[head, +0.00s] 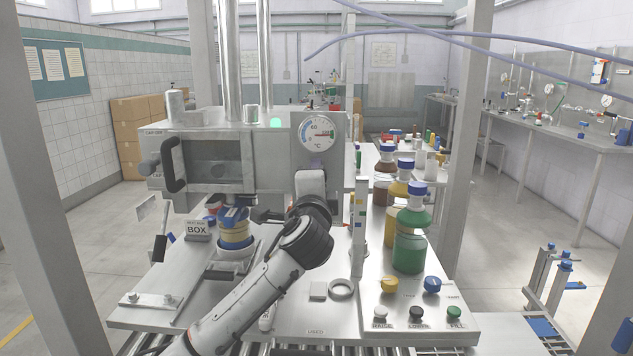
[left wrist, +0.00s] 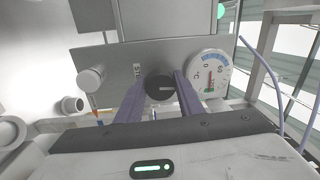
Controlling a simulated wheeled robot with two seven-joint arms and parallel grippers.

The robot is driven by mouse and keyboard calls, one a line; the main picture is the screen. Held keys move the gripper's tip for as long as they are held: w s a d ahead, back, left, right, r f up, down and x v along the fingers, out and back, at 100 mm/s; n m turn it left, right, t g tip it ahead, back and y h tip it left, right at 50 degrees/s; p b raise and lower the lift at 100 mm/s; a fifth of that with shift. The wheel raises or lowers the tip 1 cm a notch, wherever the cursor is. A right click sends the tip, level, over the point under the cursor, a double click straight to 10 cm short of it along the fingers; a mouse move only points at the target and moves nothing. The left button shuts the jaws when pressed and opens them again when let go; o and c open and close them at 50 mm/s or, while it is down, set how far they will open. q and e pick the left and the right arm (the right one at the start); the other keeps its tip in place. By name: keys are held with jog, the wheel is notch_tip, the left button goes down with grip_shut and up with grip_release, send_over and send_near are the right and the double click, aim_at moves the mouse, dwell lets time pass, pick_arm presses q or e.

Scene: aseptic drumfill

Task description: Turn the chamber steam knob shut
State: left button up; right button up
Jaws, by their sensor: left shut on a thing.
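The chamber steam knob (left wrist: 160,88) is a round black knob with a pale mark line, on the grey front of the steel chamber (head: 215,150). In the left wrist view the mark points right. My left gripper (left wrist: 160,92) is shut on the knob, one purple-grey finger on each side. In the head view my left arm reaches up to the panel below the dial gauge and hides the knob and fingertips. The gauge (head: 317,131) has a blue arc and a red zone; it also shows right of the knob in the left wrist view (left wrist: 209,76). My right gripper is out of view.
Bottles, including a green one (head: 410,247), stand right of my arm. Knobs and buttons (head: 415,313) line the bench's front right. A metal post (head: 467,150) stands further right.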

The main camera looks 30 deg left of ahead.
pick_arm(q)
jog(key=shift+r+n, duration=0.15)
jog(key=shift+n, duration=0.55)
jog(key=o, duration=1)
jog(key=shift+s+d, duration=0.1)
jog(key=shift+s, duration=0.1)
jog(key=shift+b+v, duration=0.45)
jog(key=shift+v, duration=4.5)
